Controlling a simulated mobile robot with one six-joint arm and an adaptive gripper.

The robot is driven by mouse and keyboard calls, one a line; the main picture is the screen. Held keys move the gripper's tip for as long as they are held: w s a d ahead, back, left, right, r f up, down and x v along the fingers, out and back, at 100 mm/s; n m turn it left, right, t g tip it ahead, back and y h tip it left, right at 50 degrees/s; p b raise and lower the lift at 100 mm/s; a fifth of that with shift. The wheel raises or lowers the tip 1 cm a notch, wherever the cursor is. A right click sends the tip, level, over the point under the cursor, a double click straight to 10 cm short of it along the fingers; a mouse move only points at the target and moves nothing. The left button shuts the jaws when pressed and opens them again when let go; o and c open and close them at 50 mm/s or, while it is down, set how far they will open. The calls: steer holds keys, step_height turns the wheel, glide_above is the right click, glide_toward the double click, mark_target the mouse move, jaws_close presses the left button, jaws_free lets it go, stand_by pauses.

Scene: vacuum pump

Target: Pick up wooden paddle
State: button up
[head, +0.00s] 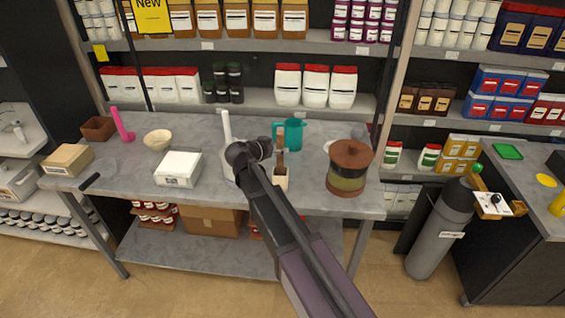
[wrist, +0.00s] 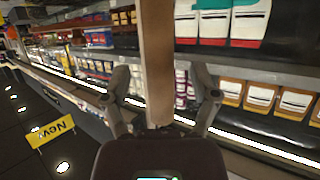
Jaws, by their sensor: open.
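The wooden paddle (head: 280,142) stands upright in a small cream holder (head: 281,181) near the front of the grey table. My gripper (head: 264,148) is beside the paddle's upper part, at about its height. In the wrist view the paddle (wrist: 157,60) runs down the middle of the picture, between the two spread fingers of my open gripper (wrist: 163,85). A gap shows between the paddle and each finger. The paddle's lower end is hidden in the holder.
A teal pitcher (head: 295,135) stands right behind the paddle, and a brown-lidded jar (head: 348,170) to its right. A white paper-towel stand (head: 226,128) is close on the left. A white box (head: 178,169) and a bowl (head: 157,139) are farther left. Stocked shelves rise behind.

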steer(key=shift+w+d+f, duration=0.3)
steer(key=shift+w+d, duration=0.05)
steer(key=shift+w, duration=0.2)
steer(key=shift+c, duration=0.2)
jaws_close()
